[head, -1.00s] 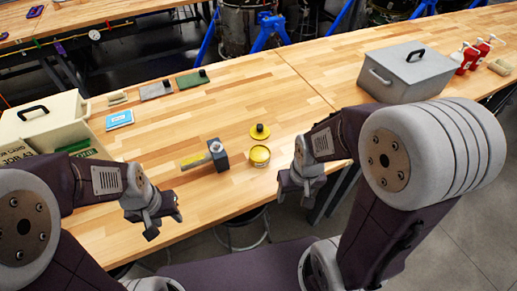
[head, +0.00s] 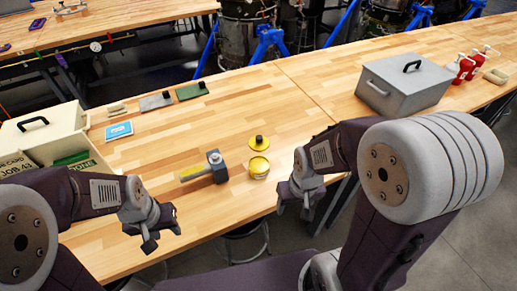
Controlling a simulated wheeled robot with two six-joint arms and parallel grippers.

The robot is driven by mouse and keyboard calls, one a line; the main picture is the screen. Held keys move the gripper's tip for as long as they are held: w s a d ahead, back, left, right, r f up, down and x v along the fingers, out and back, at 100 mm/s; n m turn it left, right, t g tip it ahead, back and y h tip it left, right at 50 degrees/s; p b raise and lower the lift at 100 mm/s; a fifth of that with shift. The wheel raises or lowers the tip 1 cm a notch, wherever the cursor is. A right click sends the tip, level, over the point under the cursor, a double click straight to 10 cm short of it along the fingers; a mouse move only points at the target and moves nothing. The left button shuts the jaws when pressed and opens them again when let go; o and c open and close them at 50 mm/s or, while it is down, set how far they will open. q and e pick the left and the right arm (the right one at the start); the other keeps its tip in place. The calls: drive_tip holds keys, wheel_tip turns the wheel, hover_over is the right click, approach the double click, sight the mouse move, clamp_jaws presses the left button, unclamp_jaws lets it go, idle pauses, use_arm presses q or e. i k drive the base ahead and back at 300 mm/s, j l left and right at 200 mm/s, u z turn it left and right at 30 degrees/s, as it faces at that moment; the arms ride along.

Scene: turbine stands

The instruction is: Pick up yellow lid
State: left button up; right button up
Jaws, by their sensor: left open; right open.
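The yellow lid (head: 259,143), a flat disc with a dark knob on top, lies on the wooden table (head: 310,110) near the middle of the head view. A yellow round tin (head: 259,168) stands just in front of it, apart from the lid. My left gripper (head: 162,236) is open and empty at the table's front edge, left of the lid. My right gripper (head: 294,208) is open and empty past the front edge, right of and nearer than the tin.
A hammer-like tool with a grey head and yellow handle (head: 196,172) lies left of the tin. A grey lidded box (head: 404,82) and red bottles (head: 466,66) stand at right. A cream box (head: 40,135), a blue booklet (head: 118,131) and flat pads (head: 193,91) are at left. Table between is clear.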

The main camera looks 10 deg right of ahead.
sight(258, 143)
drive_tip(key=i+l+u, duration=0.2)
drive_tip(key=l+u, duration=0.25)
drive_tip(key=i+l+u, duration=0.1)
drive_tip(key=l+u, duration=0.15)
drive_tip(key=u, duration=0.2)
